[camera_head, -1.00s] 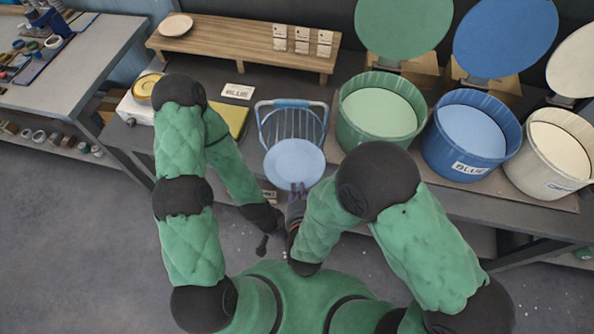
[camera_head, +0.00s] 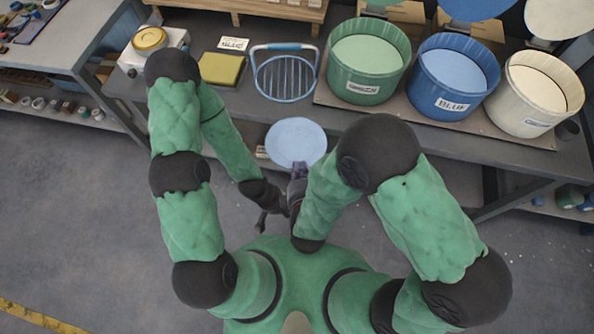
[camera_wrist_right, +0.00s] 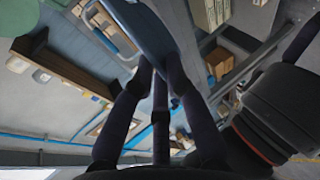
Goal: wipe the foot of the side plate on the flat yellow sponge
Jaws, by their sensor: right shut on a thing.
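The side plate (camera_head: 296,141) is a pale blue disc. In the head view it is held in front of the table's near edge, over the floor. My right gripper (camera_head: 299,169) is shut on its near rim. In the right wrist view the fingers (camera_wrist_right: 160,75) reach up to the plate (camera_wrist_right: 140,32), seen from below. The flat yellow sponge (camera_head: 222,69) lies on the table, left of the wire rack and apart from the plate. My left gripper (camera_head: 264,222) is low beside the right forearm, dark and small; its finger opening is unclear.
An empty wire rack with a blue handle (camera_head: 284,76) stands beside the sponge. Green (camera_head: 368,62), blue (camera_head: 453,78) and cream (camera_head: 537,95) tubs stand to the right. A small white device with a yellow dish (camera_head: 150,42) is at the left. A BLUE card (camera_head: 233,44) lies behind the sponge.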

